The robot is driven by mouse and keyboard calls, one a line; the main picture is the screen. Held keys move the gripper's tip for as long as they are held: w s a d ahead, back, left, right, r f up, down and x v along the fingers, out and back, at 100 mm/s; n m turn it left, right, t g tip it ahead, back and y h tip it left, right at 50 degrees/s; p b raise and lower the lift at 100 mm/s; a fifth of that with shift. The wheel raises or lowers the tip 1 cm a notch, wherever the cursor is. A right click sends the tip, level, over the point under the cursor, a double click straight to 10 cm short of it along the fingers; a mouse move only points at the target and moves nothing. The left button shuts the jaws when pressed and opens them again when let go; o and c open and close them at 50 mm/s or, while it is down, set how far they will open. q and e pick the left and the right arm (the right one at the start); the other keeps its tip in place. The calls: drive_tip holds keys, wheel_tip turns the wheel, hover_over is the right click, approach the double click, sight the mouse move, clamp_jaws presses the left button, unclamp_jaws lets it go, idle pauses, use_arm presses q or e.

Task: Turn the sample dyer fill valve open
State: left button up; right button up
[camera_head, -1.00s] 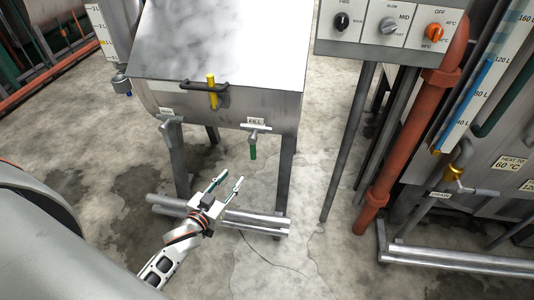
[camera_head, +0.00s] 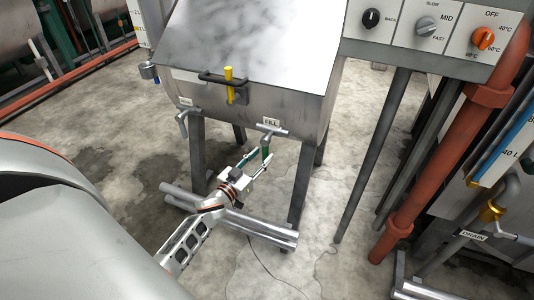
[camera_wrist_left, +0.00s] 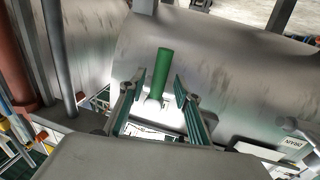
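The sample dyer (camera_head: 210,105) is a steel box on legs with a lid. Its fill valve is on the front under the FILL label (camera_head: 271,122), with a green handle (camera_head: 265,154) hanging down from a steel pipe. My left gripper (camera_head: 262,161) is at this handle. In the left wrist view the green handle (camera_wrist_left: 163,66) stands between the two fingers of my left gripper (camera_wrist_left: 159,80), with a gap on each side. The fingers are open. My right gripper is not in view.
A second pipe outlet (camera_head: 187,120) is at the dyer's left front. A yellow lid latch (camera_head: 229,88) with a dark bar sits above. Steel floor rails (camera_head: 262,234) lie below. A control panel (camera_head: 430,30) and a red pipe (camera_head: 430,150) stand at the right.

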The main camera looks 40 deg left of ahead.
sight(264, 155)
use_arm(q)
drive_tip(key=shift+w+f, duration=0.15)
drive_tip(key=shift+w, duration=1.45)
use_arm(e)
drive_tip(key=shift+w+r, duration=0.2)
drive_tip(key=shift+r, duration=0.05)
use_arm(q)
clamp_jaws()
